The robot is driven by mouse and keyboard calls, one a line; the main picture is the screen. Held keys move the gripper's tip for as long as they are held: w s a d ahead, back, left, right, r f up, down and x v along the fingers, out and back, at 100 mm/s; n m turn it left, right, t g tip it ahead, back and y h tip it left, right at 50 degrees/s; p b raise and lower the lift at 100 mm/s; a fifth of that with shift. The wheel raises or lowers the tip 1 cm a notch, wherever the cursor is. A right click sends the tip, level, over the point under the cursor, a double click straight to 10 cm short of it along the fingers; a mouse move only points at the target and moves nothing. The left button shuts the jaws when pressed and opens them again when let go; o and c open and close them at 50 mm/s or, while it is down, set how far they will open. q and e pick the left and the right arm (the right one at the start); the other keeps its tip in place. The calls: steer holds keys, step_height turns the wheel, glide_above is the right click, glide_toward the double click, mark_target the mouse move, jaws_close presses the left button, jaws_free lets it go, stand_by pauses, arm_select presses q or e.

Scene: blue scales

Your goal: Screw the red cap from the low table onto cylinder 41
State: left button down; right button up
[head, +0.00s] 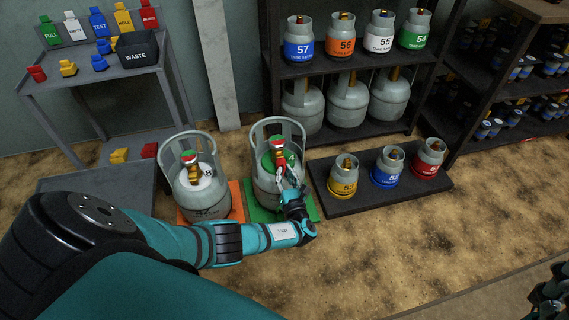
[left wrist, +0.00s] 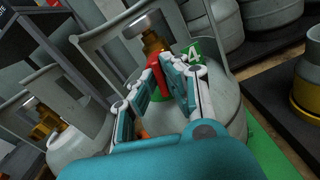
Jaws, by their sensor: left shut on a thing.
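The grey cylinder (head: 266,194) on the green mat has a green label showing a 4; the rest of its number is hidden. Its brass valve (left wrist: 155,40) stands inside the collar. My left gripper (head: 283,172) reaches into that collar from the front. In the left wrist view its fingers (left wrist: 167,72) are shut on a red cap (left wrist: 154,64), close against the valve's side. I cannot tell whether the cap is threaded on. My right gripper (head: 550,290) shows only in part at the lower right corner, dark and cut off by the edge.
A second cylinder (head: 203,205) stands on an orange mat to the left. A grey cart (head: 95,78) with coloured caps stands at the back left. A low dark platform (head: 398,190) with numbered cylinders lies to the right. The floor in front is clear.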

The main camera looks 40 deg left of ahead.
arm_select(q)
steer(key=m, duration=0.3)
steer(key=shift+m+p, duration=0.3)
steer(key=shift+p, duration=0.1)
steer(key=shift+m+p, duration=0.35)
steer(key=shift+m, duration=2.25)
steer(key=shift+f+m, duration=0.1)
steer(key=shift+m, duration=1)
steer(key=c, duration=1.3)
jaws_free()
